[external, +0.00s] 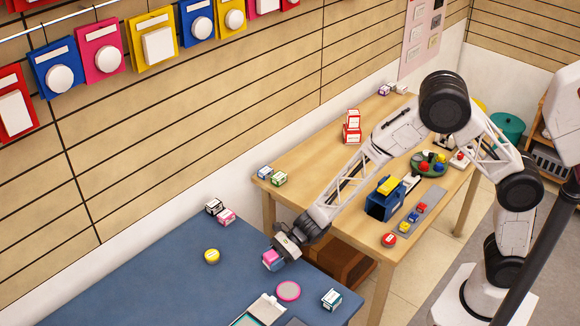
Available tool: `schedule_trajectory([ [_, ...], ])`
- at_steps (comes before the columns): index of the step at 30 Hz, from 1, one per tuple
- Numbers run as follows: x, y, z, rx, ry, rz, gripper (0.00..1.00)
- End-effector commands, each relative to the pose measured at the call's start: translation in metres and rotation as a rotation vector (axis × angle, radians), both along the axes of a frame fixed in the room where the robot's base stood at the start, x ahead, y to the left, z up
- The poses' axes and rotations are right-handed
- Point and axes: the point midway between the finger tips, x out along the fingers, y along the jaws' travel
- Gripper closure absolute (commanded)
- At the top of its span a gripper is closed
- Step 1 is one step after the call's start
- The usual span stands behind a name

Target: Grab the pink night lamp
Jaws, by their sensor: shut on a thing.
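My gripper (276,252) is over the near right part of the blue table (165,275). It is shut on a small pink thing (270,257), with a bluish part showing below it. The gripper hides some of it, and it is too small to tell for sure that it is the pink night lamp. I cannot tell whether it touches the table. A flat round pink thing (288,291) lies on the blue table just below and right of my gripper.
A yellow round thing (211,256), small boxes (226,216), a teal-and-white box (331,299) and an open case (262,309) lie on the blue table. A wooden table (325,170) with several items stands behind. Coloured packages (100,48) hang on the wall.

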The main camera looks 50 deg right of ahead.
Motion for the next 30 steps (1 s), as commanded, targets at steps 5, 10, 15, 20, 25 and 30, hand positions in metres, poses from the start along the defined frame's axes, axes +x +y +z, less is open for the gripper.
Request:
schedule_trajectory([
  [5, -0.022, -0.016, 0.003, 0.0, 0.0, 0.0, 0.75],
  [10, -0.038, -0.028, 0.004, 0.0, 0.001, 0.0, 0.75],
  [15, -0.047, -0.034, 0.006, 0.001, -0.001, 0.0, 0.75],
  [20, -0.052, -0.037, 0.005, 0.0, 0.0, 0.0, 0.75],
  [25, -0.053, -0.038, 0.006, 0.0, 0.0, 0.0, 0.75],
  [30, -0.053, -0.038, 0.006, 0.0, 0.0, 0.0, 0.75],
])
